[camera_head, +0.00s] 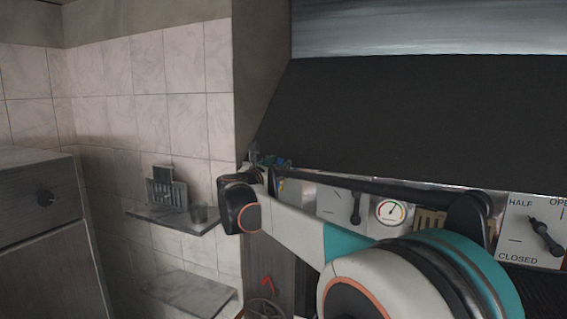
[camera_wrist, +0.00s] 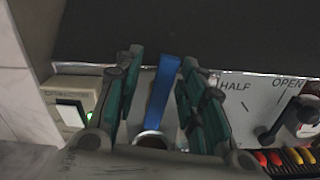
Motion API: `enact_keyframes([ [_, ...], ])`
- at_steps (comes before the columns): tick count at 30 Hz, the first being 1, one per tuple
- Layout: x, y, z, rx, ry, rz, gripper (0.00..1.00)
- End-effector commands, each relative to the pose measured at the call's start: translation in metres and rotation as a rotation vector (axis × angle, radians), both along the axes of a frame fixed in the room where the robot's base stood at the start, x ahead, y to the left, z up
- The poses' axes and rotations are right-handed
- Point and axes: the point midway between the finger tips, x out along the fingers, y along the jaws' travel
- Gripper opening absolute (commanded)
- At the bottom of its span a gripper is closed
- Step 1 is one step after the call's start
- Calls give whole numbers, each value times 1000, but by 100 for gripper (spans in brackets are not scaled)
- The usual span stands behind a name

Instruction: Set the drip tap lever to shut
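A blue lever (camera_wrist: 162,92) stands nearly upright in the wrist view, above a round metal end (camera_wrist: 152,140). I take it for the drip tap lever, but no label on it can be read. My gripper (camera_wrist: 162,80) is open, with one teal-padded finger on each side of the blue lever. The gaps to the fingers are narrow, and I cannot tell whether either finger touches it. In the head view my gripper (camera_head: 268,160) is small at the grill's left edge, where the lever is not clearly distinguishable.
A switch box (camera_wrist: 75,108) with a green light is left of my gripper. A dark knob (camera_wrist: 301,115) on a plate marked HALF and OPEN is to the right, above red and yellow items (camera_wrist: 285,157). The dark hood (camera_head: 420,120) hangs above. A wall shelf (camera_head: 175,222) is left.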

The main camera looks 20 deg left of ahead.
Motion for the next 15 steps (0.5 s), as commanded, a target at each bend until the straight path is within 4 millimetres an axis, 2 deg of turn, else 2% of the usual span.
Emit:
enact_keyframes([
  [4, 9, -2, 0, 0, 0, -2, 37],
  [12, 10, -2, -1, 0, 0, -1, 37],
  [13, 10, -2, 0, 0, 0, -1, 34],
  [15, 10, -2, 0, 0, 0, -1, 19],
])
